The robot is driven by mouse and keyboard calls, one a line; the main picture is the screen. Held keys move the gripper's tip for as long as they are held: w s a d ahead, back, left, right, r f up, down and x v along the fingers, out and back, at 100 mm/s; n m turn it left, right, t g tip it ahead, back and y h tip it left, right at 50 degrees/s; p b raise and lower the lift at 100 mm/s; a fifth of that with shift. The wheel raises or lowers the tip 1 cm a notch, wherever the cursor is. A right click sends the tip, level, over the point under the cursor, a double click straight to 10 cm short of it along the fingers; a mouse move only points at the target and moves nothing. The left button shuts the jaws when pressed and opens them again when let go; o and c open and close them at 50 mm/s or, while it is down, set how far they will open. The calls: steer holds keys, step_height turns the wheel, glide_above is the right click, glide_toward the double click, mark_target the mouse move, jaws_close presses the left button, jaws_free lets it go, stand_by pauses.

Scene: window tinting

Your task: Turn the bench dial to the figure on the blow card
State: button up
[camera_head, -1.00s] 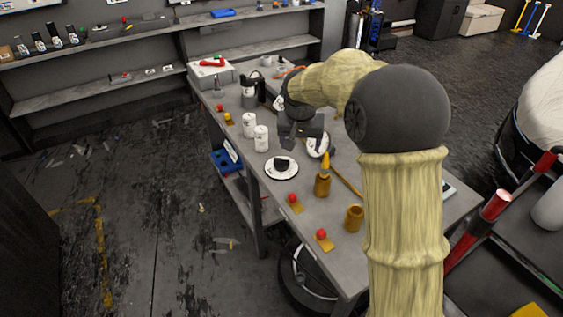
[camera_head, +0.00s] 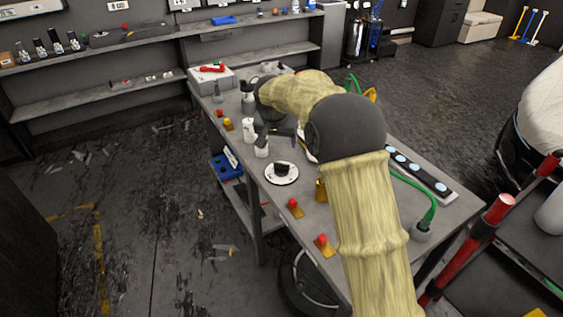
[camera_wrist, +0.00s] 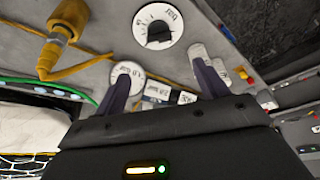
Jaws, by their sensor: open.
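The bench dial (camera_head: 282,173) is a white disc with a black knob, lying on the bench. In the wrist view the dial (camera_wrist: 171,38) is at the top centre, with figures around its rim, too small to read surely. My gripper (camera_wrist: 160,88) is open and empty, its two dark fingers apart and clear of the knob. In the head view my arm hides most of the gripper, behind the dial. Small printed cards (camera_wrist: 160,91) show between the fingers; I cannot tell which is the blow card.
A second white round face (camera_wrist: 122,68) is partly behind the left finger. White bottles (camera_head: 249,131) stand behind the dial. Red-knobbed yellow pieces (camera_head: 294,206) line the bench's front edge. An orange fitting (camera_wrist: 62,30) trails a cord.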

mark_target(282, 163)
steer(key=p+x, duration=0.1)
steer(key=x, duration=1.3)
steer(key=shift+w+f+p, duration=0.2)
steer(key=shift+p, duration=0.15)
steer(key=c, duration=1)
